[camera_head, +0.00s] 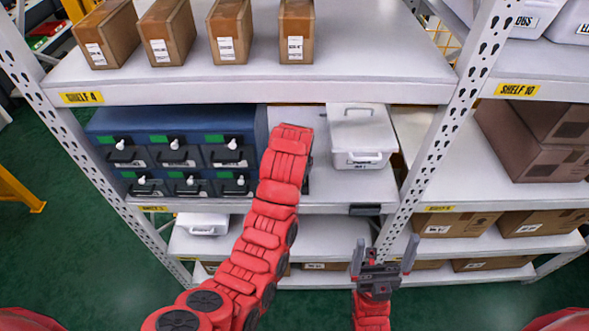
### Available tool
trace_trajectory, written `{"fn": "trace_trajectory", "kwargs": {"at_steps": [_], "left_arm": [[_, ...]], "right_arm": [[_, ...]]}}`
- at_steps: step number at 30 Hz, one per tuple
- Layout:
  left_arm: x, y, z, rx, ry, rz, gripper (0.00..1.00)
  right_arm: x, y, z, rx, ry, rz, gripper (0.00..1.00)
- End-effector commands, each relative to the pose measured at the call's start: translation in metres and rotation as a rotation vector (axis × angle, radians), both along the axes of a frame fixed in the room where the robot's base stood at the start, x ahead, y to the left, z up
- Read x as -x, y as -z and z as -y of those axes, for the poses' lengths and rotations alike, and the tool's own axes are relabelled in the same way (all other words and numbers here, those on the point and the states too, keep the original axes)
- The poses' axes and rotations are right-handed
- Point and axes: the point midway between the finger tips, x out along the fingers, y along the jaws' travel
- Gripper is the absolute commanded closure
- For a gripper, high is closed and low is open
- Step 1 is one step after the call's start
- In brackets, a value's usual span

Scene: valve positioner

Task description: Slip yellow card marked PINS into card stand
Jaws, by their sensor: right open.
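My right gripper (384,256) is open and empty, its two fingers pointing up, low in front of the shelving. My left arm (268,225) reaches up to the middle shelf. Its gripper is mostly hidden behind the arm; only a dark part (308,175) shows at its right side, and I cannot tell what it holds. I cannot make out a yellow card marked PINS. A small dark holder (365,210) sits at the front edge of the middle shelf, above my right gripper; I cannot tell if it is the card stand.
A blue drawer cabinet (100,127) stands left on the middle shelf, a white lidded bin (362,138) right of my left arm. Brown boxes (229,30) line the upper shelf (370,75). A perforated upright (446,120) separates the right bay. Yellow labels mark shelf edges.

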Motion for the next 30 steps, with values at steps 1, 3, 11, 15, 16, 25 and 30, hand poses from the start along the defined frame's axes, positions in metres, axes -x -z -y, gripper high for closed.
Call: {"fn": "trace_trajectory", "kwargs": {"at_steps": [1, 3, 11, 15, 16, 25, 30], "left_arm": [[0.0000, -0.0001, 0.0000, 0.000, 0.000, 0.000, 0.79], [0.0000, -0.0001, 0.0000, 0.000, 0.000, 0.000, 0.79], [-0.0001, 0.0007, 0.0001, 0.000, 0.000, 0.000, 0.79], [-0.0005, 0.0010, 0.0002, 0.000, 0.000, 0.002, 0.79], [-0.0005, 0.0009, 0.0002, 0.000, 0.000, 0.002, 0.79], [-0.0003, -0.0003, 0.0002, 0.000, 0.000, 0.001, 0.79], [-0.0001, -0.0002, 0.0001, 0.000, 0.000, 0.000, 0.79]], "right_arm": [[0.0000, -0.0001, 0.0000, 0.000, 0.000, 0.000, 0.00], [0.0000, -0.0001, 0.0000, 0.000, 0.000, 0.000, 0.00], [-0.0001, 0.0019, 0.0000, 0.000, 0.000, 0.000, 0.00], [0.0000, 0.0060, 0.0000, 0.000, 0.000, 0.000, 0.00], [0.0000, 0.0067, 0.0000, 0.000, 0.000, 0.000, 0.00], [0.0000, 0.0066, 0.0000, 0.000, 0.000, 0.000, 0.00], [0.0000, 0.0065, 0.0000, 0.000, 0.000, 0.000, 0.00]]}}
